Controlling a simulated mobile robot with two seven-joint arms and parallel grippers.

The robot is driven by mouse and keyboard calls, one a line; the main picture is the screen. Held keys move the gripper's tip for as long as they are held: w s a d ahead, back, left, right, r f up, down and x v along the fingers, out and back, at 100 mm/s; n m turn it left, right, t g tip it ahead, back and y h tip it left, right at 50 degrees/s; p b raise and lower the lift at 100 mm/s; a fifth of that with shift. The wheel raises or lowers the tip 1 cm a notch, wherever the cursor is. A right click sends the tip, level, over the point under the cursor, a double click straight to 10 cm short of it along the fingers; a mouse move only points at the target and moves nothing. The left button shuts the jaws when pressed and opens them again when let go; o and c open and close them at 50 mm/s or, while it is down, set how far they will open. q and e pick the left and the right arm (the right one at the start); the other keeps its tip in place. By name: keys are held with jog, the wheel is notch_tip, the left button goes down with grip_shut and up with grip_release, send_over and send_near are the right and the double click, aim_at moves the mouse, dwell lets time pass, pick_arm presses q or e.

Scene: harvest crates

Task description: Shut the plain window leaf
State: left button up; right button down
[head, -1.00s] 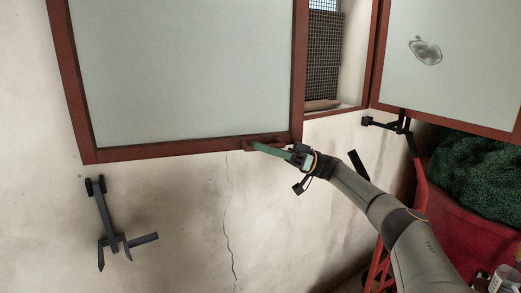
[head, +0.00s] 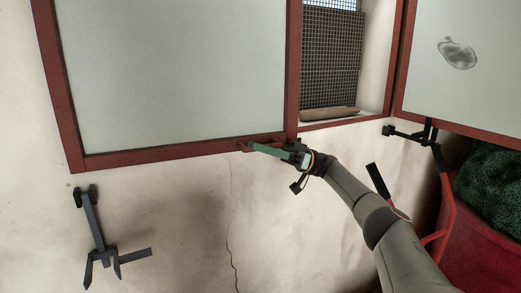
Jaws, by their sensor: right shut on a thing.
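The plain window leaf (head: 175,75) is a pale pane in a red-brown frame, at the upper left. It has a small handle (head: 272,138) on its bottom rail near the right corner. My right gripper (head: 262,150), with green fingers, is shut on this handle; the fingers hide part of it. The other leaf (head: 484,92), with a dark-edged oval mark (head: 457,54) on its pane, stands at the upper right. Between the two leaves, the window opening (head: 332,60) shows a dark mesh. My left gripper is not in view.
A brown roll-like object (head: 330,114) lies on the sill. A dark metal bracket (head: 95,235) sits on the wall at the lower left. A red frame (head: 447,205) and a red container (head: 490,235) with dark green stuff (head: 495,190) stand at the right.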

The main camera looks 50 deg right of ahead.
jog(key=shift+w, duration=0.15)
dwell(0.3)
jog(key=c, duration=0.8)
grip_release()
jog(key=shift+c, duration=0.2)
jog(key=shift+f, duration=0.1)
